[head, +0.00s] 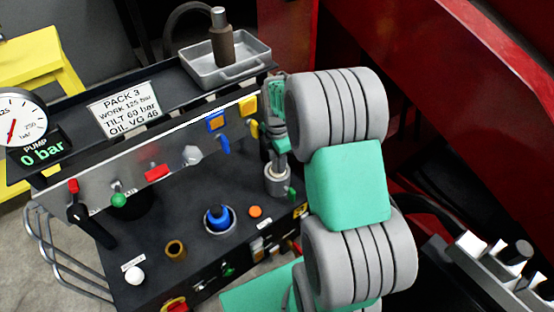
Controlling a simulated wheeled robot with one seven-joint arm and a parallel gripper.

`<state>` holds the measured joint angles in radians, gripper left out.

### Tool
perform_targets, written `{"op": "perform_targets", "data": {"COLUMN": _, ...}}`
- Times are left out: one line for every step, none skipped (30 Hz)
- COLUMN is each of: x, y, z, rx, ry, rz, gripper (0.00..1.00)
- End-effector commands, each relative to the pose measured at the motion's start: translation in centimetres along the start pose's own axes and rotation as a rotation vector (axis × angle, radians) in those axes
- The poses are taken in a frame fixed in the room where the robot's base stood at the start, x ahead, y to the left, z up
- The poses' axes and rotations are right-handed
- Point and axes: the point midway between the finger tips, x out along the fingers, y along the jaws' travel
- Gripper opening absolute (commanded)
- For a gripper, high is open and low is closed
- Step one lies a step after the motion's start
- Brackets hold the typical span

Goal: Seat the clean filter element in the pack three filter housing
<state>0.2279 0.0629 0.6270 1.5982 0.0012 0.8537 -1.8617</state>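A grey upright cylinder (278,184), which looks like the filter housing, stands at the right end of the dark pack top. My gripper (279,152) points down right above it, close to its open top. A small light grey piece shows between the gripper and the cylinder; I cannot tell whether it is a fingertip or the clean filter element. The finger gap is too small and partly hidden by my arm to read. A brown, stained cylinder with a metal top (221,42) stands in the grey metal tray (257,68) on the back shelf.
The pack top also bears a blue cap (218,217), a brass cup (176,250), a white knob (134,275) and a red-handled lever (75,190). A sign reading PACK 3 (125,107) and a gauge (18,118) stand behind. A red machine wall (460,110) rises at right.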

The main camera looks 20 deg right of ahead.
Motion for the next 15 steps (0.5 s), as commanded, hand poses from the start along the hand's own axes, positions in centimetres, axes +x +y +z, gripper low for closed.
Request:
{"op": "perform_targets", "data": {"x": 0.0, "y": 0.0, "z": 0.0, "rx": 0.0, "ry": 0.0, "rz": 0.0, "gripper": 0.45}}
{"op": "perform_targets", "data": {"x": 0.0, "y": 0.0, "z": 0.0, "rx": 0.0, "ry": 0.0, "rz": 0.0, "gripper": 0.47}}
{"op": "perform_targets", "data": {"x": 0.0, "y": 0.0, "z": 0.0, "rx": 0.0, "ry": 0.0, "rz": 0.0, "gripper": 0.51}}
{"op": "perform_targets", "data": {"x": 0.0, "y": 0.0, "z": 0.0, "rx": 0.0, "ry": 0.0, "rz": 0.0, "gripper": 0.51}}
{"op": "perform_targets", "data": {"x": 0.0, "y": 0.0, "z": 0.0, "rx": 0.0, "ry": 0.0, "rz": 0.0, "gripper": 0.51}}
{"op": "perform_targets", "data": {"x": 0.0, "y": 0.0, "z": 0.0, "rx": 0.0, "ry": 0.0, "rz": 0.0, "gripper": 0.51}}
{"op": "perform_targets", "data": {"x": 0.0, "y": 0.0, "z": 0.0, "rx": 0.0, "ry": 0.0, "rz": 0.0, "gripper": 0.51}}
{"op": "perform_targets", "data": {"x": 0.0, "y": 0.0, "z": 0.0, "rx": 0.0, "ry": 0.0, "rz": 0.0, "gripper": 0.51}}
{"op": "perform_targets", "data": {"x": 0.0, "y": 0.0, "z": 0.0, "rx": 0.0, "ry": 0.0, "rz": 0.0, "gripper": 0.51}}
{"op": "perform_targets", "data": {"x": -0.1, "y": 0.0, "z": 0.0, "rx": 0.0, "ry": 0.0, "rz": 0.0, "gripper": 0.51}}
{"op": "perform_targets", "data": {"x": -0.2, "y": 0.0, "z": 0.0, "rx": 0.0, "ry": 0.0, "rz": 0.0, "gripper": 0.51}}
{"op": "perform_targets", "data": {"x": -0.5, "y": 0.0, "z": 0.0, "rx": 0.0, "ry": 0.0, "rz": 0.001, "gripper": 0.51}}
{"op": "perform_targets", "data": {"x": -0.8, "y": 0.1, "z": 0.0, "rx": 0.0, "ry": -0.001, "rz": 0.002, "gripper": 0.51}}
{"op": "perform_targets", "data": {"x": -1.2, "y": 0.1, "z": 0.0, "rx": 0.0, "ry": -0.001, "rz": 0.003, "gripper": 0.51}}
{"op": "perform_targets", "data": {"x": -1.9, "y": 0.1, "z": 0.0, "rx": 0.0, "ry": -0.001, "rz": 0.005, "gripper": 0.51}}
